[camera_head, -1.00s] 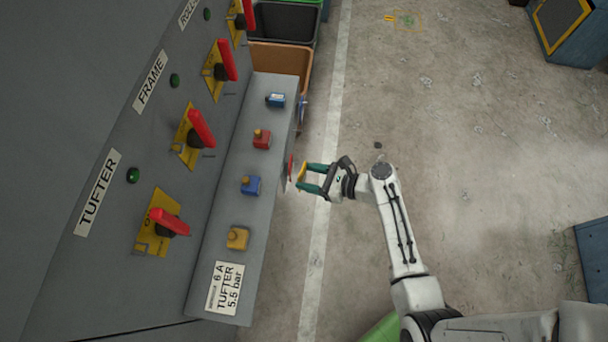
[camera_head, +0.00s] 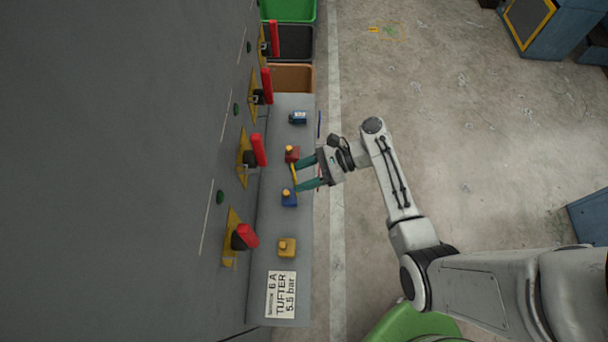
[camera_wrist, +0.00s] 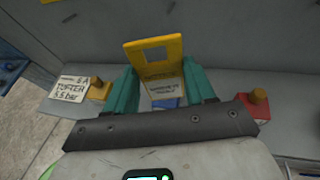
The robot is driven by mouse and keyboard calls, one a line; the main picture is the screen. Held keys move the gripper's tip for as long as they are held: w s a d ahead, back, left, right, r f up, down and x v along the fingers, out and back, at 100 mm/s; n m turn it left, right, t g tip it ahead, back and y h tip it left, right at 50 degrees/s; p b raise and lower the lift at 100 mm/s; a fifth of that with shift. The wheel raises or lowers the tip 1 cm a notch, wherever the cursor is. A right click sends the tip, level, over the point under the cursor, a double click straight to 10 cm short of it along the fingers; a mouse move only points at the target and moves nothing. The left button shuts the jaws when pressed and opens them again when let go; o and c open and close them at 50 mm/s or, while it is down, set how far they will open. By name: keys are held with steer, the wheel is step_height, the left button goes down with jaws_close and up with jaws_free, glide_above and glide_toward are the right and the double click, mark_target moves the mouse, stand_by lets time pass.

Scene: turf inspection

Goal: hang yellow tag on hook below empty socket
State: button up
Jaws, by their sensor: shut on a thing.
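My gripper (camera_head: 305,172), with teal fingers, is shut on a yellow tag (camera_wrist: 156,60). In the wrist view the tag stands upright between the fingers, with a rectangular opening near its top and a pale printed label lower down. In the head view it is a thin yellow strip (camera_head: 294,173). The gripper is over the grey ledge, between a red block (camera_head: 292,154) and a blue block (camera_head: 289,198). The blue block is partly hidden behind the tag in the wrist view. I cannot make out an empty socket or its hook.
A yellow block (camera_head: 287,247) and another blue block (camera_head: 298,118) stand on the ledge (camera_head: 270,220). Red-handled levers (camera_head: 258,150) on yellow plates line the grey panel at left. Brown (camera_head: 292,78), black and green bins stand beyond.

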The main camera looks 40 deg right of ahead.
steer(key=shift+w+a+f+b, duration=0.2)
steer(key=shift+w+a+b, duration=1)
steer(key=shift+w+a, duration=0.45)
steer(key=shift+w+a+f+b, duration=0.2)
steer(key=shift+w+a+b, duration=0.95)
steer(key=shift+w+a, duration=0.45)
steer(key=shift+w+a+f, duration=0.2)
steer(key=shift+w+a, duration=0.05)
steer(key=shift+a+f, duration=0.15)
steer(key=o, duration=1)
steer(key=shift+c, duration=0.2)
steer(key=shift+o, duration=0.8)
steer(key=shift+s+d, duration=0.1)
steer(key=shift+d, duration=0.1)
steer(key=v, duration=1)
steer(key=shift+s+d+r, duration=0.15)
steer(key=shift+d+r, duration=0.1)
steer(key=shift+d, duration=0.05)
